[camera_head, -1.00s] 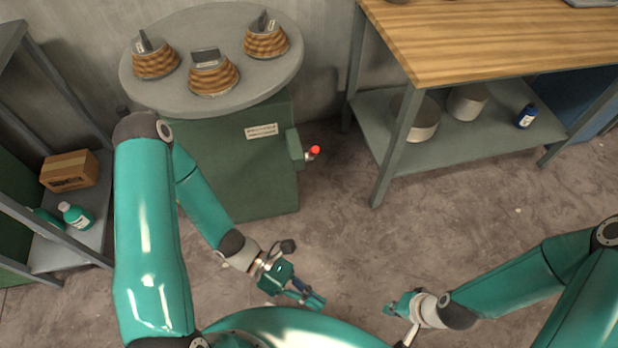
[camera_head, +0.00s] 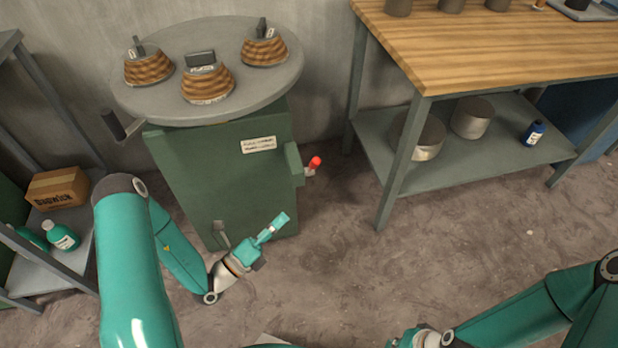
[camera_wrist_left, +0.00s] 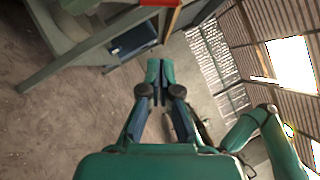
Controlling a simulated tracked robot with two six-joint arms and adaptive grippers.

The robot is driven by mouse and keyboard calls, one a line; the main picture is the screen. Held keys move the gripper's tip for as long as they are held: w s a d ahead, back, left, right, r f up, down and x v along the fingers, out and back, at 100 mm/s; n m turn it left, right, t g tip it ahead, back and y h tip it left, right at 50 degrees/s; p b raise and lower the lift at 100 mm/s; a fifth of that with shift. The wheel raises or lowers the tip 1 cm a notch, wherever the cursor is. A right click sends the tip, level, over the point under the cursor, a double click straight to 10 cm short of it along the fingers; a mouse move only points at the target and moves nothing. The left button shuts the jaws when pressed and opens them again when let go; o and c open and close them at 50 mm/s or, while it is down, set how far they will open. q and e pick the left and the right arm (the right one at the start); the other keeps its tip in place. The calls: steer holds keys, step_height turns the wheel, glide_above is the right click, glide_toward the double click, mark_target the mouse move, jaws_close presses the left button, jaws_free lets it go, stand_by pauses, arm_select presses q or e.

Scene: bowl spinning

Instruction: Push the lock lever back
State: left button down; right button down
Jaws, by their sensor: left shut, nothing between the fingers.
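The lock lever (camera_head: 309,168) sticks out from the right side of the green cabinet (camera_head: 215,180) and ends in a red knob (camera_head: 316,162). My left gripper (camera_head: 283,218) is shut and empty, in front of the cabinet's lower right part. It is below and a little left of the lever in the head view, apart from it. In the left wrist view the closed fingers (camera_wrist_left: 160,73) point forward with nothing between them. A red patch shows at that view's top edge; I cannot tell if it is the knob. My right gripper (camera_head: 402,341) is partly cut off at the bottom edge.
A round grey turntable (camera_head: 245,92) with several ribbed bowls tops the cabinet, with a dark handle (camera_head: 115,125) at its left. A wooden workbench (camera_head: 480,50) stands right, its lower shelf holding pots. A shelf with a box (camera_head: 57,188) stands left. Floor right of the cabinet is clear.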

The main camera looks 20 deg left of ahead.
mark_target(312, 166)
arm_select(q)
steer(key=a+r+x, duration=0.1)
steer(key=a+x, duration=0.1)
steer(key=x, duration=1)
steer(key=shift+w, duration=0.7)
steer(key=shift+r, duration=0.15)
